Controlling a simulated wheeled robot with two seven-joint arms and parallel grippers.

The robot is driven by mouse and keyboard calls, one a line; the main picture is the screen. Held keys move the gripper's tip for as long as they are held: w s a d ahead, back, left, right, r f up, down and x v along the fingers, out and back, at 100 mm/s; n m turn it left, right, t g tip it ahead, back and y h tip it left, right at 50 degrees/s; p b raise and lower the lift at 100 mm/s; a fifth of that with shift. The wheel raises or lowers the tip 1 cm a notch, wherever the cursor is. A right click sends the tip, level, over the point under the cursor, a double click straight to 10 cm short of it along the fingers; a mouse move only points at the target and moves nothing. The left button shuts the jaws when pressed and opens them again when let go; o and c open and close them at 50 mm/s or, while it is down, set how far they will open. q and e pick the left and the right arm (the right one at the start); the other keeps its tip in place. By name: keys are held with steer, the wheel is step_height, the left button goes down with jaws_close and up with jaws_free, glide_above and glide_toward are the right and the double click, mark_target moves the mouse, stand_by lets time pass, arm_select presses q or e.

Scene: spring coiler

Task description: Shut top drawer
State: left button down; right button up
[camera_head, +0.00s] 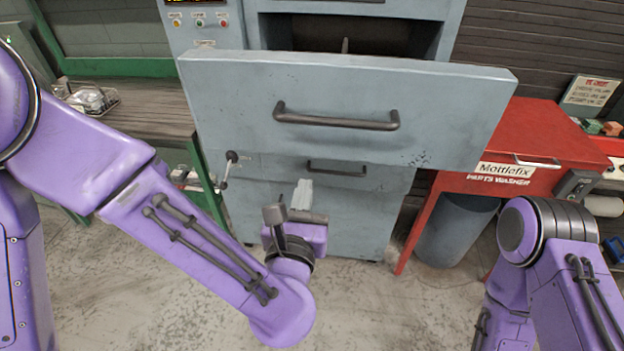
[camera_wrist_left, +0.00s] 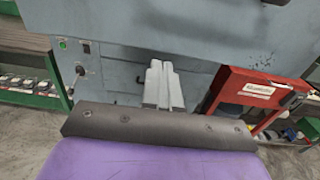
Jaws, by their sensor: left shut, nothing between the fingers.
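The top drawer (camera_head: 350,115) of the blue-grey machine is pulled well out toward me, with a dark bar handle (camera_head: 337,120) on its front. My left gripper (camera_head: 303,188) is in front of the machine, below the top drawer's front and close to the lower drawer's handle in the picture. It is shut with nothing in it; its pale fingers show in the left wrist view (camera_wrist_left: 160,66), pointing at the machine. The drawer's front also shows across the top of the wrist view (camera_wrist_left: 180,30). My right gripper is not in view; only part of that arm shows at the right.
A lower drawer with a dark handle (camera_head: 337,168) is closed. A crank knob (camera_head: 231,157) sticks out at the machine's left. A red parts washer (camera_head: 530,140) stands right, with a grey bin (camera_head: 455,228) below it. A green-framed bench (camera_head: 135,118) stands left.

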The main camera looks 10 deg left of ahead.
mark_target(314, 150)
arm_select(q)
steer(key=w+p, duration=0.1)
steer(key=w, duration=0.1)
steer(key=w+p, duration=0.1)
steer(key=w, duration=0.2)
steer(key=w+p, duration=0.2)
steer(key=w, duration=0.1)
steer(key=shift+w+r, duration=0.15)
steer(key=shift+r, duration=0.1)
steer(key=shift+w+f, duration=0.2)
steer(key=shift+w, duration=0.2)
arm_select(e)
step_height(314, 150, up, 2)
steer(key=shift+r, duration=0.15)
